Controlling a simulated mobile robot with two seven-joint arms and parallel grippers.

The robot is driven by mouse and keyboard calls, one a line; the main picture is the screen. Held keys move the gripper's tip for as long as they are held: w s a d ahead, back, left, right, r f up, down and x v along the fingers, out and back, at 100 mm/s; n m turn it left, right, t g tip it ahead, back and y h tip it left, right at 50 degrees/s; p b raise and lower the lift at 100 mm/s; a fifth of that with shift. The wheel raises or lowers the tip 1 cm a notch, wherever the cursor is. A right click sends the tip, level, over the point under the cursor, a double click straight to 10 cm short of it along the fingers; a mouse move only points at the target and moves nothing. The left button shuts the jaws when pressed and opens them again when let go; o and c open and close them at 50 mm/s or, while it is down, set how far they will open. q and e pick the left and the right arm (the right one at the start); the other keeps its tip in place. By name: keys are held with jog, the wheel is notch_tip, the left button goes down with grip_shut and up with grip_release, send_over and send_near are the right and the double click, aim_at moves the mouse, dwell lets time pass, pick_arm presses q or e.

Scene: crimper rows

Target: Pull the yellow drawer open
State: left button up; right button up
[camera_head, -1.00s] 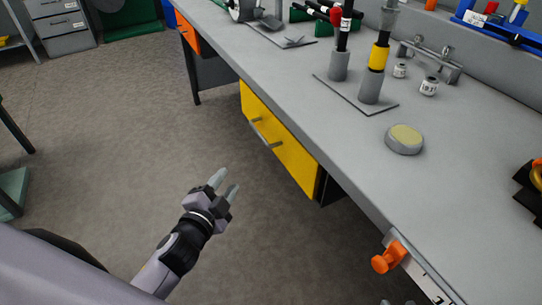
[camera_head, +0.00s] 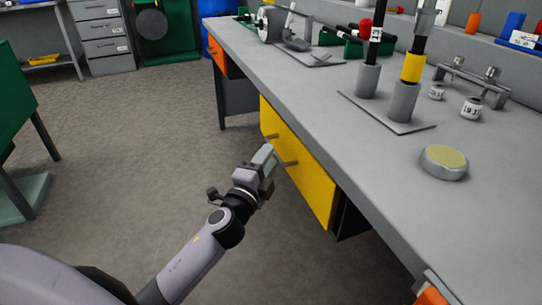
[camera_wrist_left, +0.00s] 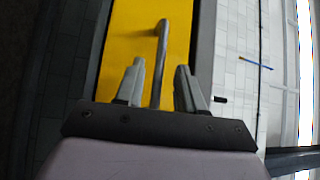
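The yellow drawer (camera_head: 308,180) is under the grey workbench and looks shut, its front flush with the bench frame. It also shows in the left wrist view (camera_wrist_left: 124,42). Its grey bar handle (camera_wrist_left: 161,50) runs between the two fingers of my left gripper (camera_wrist_left: 158,82) in the left wrist view. The fingers stand apart, with a gap on each side of the bar. In the head view my left gripper (camera_head: 268,160) is in front of the drawer and hides part of the handle. My right gripper is not in view.
The workbench top (camera_head: 300,95) overhangs the drawer. An orange drawer (camera_head: 217,56) is further left. The floor before the drawer is clear.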

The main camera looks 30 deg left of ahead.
pick_arm(q)
jog(key=shift+w+r, duration=0.1)
jog(key=shift+w, duration=1)
grip_shut()
jog(key=shift+a, duration=0.1)
